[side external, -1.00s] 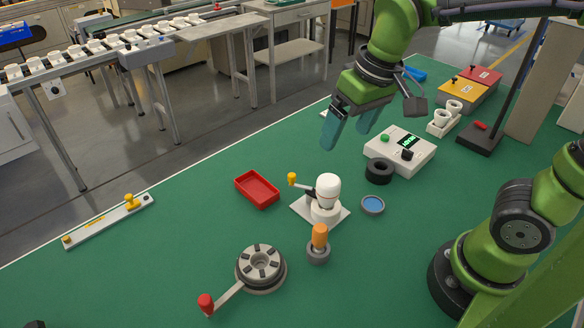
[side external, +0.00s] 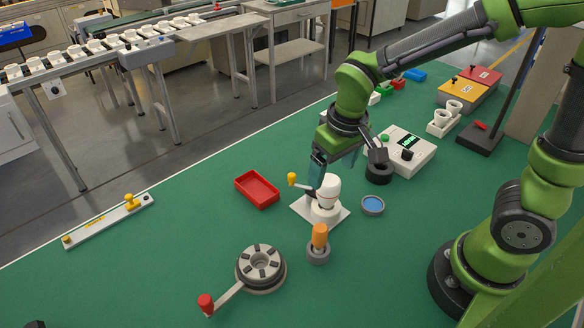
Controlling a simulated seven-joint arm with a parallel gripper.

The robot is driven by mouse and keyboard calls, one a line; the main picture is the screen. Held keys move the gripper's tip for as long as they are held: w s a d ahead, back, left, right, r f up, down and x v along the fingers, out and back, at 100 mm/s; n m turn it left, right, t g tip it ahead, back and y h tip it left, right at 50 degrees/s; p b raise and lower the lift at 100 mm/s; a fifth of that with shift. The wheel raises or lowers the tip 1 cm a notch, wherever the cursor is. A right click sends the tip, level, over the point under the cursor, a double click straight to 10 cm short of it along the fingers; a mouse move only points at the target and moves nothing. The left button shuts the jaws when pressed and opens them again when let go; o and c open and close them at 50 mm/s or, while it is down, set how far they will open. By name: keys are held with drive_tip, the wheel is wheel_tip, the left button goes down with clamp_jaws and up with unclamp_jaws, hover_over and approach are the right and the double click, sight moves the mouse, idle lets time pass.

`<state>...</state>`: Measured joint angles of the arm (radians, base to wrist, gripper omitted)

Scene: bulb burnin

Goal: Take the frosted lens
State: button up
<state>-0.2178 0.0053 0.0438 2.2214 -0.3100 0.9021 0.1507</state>
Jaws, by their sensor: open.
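I cannot pick out a frosted lens with certainty. A white dome-topped unit (side external: 331,188) stands on a white square plate (side external: 300,209), with a yellow-knobbed lever (side external: 292,179) on its left. A round blue disc in a grey ring (side external: 372,205) lies on the bench just right of it. My gripper (side external: 333,172) is open, low at the white unit's top, its teal fingers pointing down. One finger overlaps the dome's left side in the picture; I cannot tell whether it touches. The other finger is partly hidden.
A red tray (side external: 257,189) lies to the left and an orange-handled tool (side external: 319,240) stands in front. A round slotted fixture with a crank (side external: 261,268) is front left.

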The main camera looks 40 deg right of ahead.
sight(330, 180)
drive_tip(key=f, duration=0.3)
drive_tip(key=w+f, duration=0.1)
drive_tip(key=f, duration=0.1)
drive_tip(key=shift+d, duration=0.4)
drive_tip(key=shift+r, duration=0.1)
drive_tip(key=c, duration=1.1)
